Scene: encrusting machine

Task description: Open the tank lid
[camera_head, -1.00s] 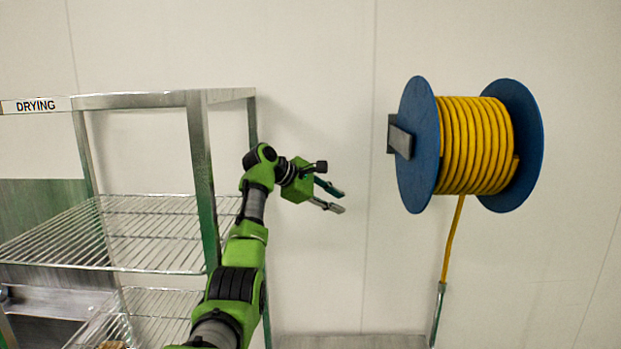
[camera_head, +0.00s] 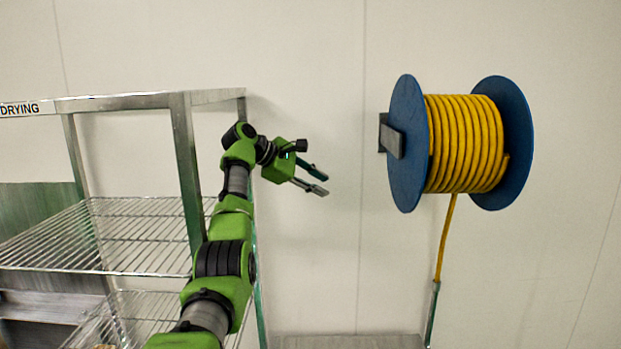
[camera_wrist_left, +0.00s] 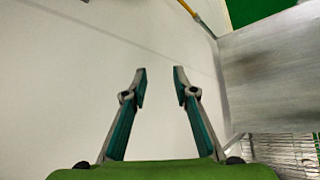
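No tank and no tank lid show in either view. My left gripper (camera_head: 319,182) is raised in front of the pale wall, between the drying rack and the hose reel in the head view. Its fingers are apart with nothing between them. The left wrist view also shows the gripper (camera_wrist_left: 160,78) open and empty, with the pale wall behind its fingertips. My right gripper is in neither view.
A metal wire-shelf rack (camera_head: 185,160) labelled DRYING stands at left, close to my left arm. A blue reel (camera_head: 407,145) with yellow hose (camera_head: 465,145) hangs on the wall at right. A metal surface (camera_head: 350,341) shows at the bottom. The wall between is clear.

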